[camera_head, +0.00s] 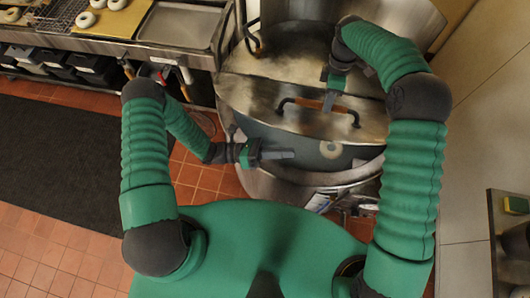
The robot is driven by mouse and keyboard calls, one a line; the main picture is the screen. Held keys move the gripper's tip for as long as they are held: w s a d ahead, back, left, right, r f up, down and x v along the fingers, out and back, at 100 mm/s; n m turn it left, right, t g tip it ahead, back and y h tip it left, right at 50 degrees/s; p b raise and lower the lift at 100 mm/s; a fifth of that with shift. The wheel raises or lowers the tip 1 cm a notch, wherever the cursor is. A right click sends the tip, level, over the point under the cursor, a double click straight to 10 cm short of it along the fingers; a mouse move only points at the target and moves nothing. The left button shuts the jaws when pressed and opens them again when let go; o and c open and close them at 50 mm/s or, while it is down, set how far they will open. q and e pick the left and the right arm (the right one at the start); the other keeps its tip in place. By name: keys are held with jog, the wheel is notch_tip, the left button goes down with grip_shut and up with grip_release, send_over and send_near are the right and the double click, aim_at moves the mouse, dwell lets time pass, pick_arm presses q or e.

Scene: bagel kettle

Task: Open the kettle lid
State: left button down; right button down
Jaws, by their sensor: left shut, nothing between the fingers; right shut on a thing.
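The steel kettle (290,188) stands at the top centre in the head view. Its lid (255,97) carries a curved handle (345,111) with a brown grip and dark ends. The lid's front edge appears raised, with a dark interior showing below it. My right gripper (329,101) reaches over the lid and is shut on the handle, hiding part of it. My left gripper (289,155) is shut and empty in front of the kettle opening, below the lid and apart from the handle.
A pale ring like a bagel (330,149) shows in the opening. A counter with a metal tray (180,25), a tan board (112,18) and several pale bagels is at upper left. A dark mat (60,150) covers the left floor. A wall closes the right side.

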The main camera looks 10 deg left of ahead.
pick_arm(q)
jog(key=shift+w+a+r, duration=0.1)
jog(key=shift+w+r, duration=0.45)
jog(key=shift+r, duration=0.25)
jog(key=shift+w+r, duration=0.55)
jog(key=shift+r, duration=0.25)
pick_arm(e)
jog(key=shift+w+d+f, duration=0.1)
jog(key=shift+w+d, duration=0.05)
jog(key=shift+w, duration=0.2)
pick_arm(q)
jog(key=shift+r, duration=0.1)
